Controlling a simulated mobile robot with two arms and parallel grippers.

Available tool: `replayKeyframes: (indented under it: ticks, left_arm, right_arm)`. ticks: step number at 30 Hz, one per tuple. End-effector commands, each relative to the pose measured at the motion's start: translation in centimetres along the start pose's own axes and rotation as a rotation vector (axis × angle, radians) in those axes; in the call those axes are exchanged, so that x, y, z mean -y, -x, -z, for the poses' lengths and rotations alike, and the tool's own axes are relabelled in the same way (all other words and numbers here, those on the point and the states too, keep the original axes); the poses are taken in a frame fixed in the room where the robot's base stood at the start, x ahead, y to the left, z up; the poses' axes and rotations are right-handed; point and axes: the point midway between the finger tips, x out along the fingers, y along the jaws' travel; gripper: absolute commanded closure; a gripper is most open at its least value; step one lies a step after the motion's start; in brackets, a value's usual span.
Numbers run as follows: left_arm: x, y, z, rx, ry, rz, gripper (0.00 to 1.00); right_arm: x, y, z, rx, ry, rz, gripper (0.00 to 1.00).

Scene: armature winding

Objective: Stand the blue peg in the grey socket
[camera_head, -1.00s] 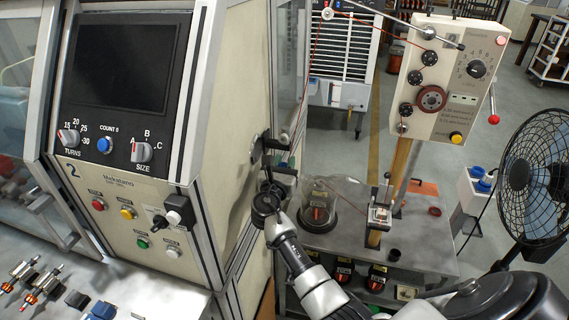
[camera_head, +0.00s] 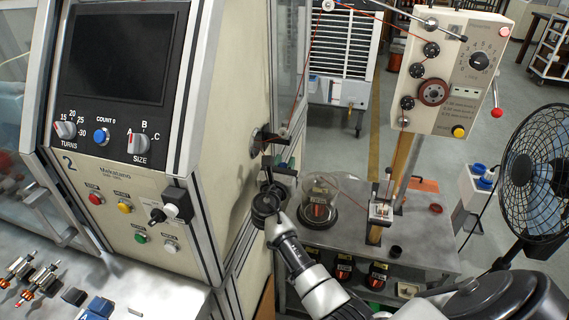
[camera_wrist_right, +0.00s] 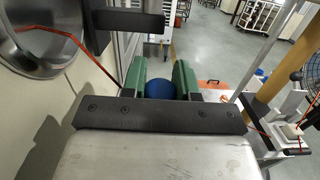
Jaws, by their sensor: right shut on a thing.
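My right gripper (camera_head: 268,184) is beside the right side wall of the cream machine, in the middle of the head view. In the right wrist view its two green fingers (camera_wrist_right: 160,82) are shut on a rounded blue thing, which I take to be the blue peg (camera_wrist_right: 160,89). Only its rounded blue end shows between the fingers; the rest is hidden. In the head view I cannot make out the peg in the dark gripper. I cannot pick out the grey socket for certain in either view. My left gripper is not in view.
The cream machine (camera_head: 135,195) with screen and knobs stands close at the left. A grey table (camera_head: 425,250) carries a glass dome (camera_head: 340,195) and a wooden post (camera_head: 395,180). A black fan (camera_head: 535,165) stands at the right. A red wire (camera_head: 310,80) runs above the gripper.

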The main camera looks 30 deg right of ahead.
Motion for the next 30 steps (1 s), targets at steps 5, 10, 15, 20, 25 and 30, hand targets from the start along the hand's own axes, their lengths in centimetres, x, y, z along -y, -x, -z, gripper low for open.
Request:
replayKeyframes:
  ticks: [5,10,15,20,25,30]
  left_arm:
    - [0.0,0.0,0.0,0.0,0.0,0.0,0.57]
    - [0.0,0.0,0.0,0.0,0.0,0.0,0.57]
    - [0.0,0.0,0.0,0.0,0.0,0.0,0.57]
    - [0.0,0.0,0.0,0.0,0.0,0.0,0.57]
    - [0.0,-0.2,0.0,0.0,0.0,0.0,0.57]
    - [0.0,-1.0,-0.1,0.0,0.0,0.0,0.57]
  right_arm:
    - [0.0,0.0,0.0,0.0,0.0,0.0,0.9]
    - [0.0,0.0,0.0,0.0,0.0,0.0,0.68]
    - [0.0,0.0,0.0,0.0,0.0,0.0,0.42]
    - [0.0,0.0,0.0,0.0,0.0,0.0,0.41]
    - [0.0,0.3,0.1,0.0,0.0,-0.001,0.41]
    - [-0.1,2.7,0.4,-0.001,-0.002,-0.003,0.41]
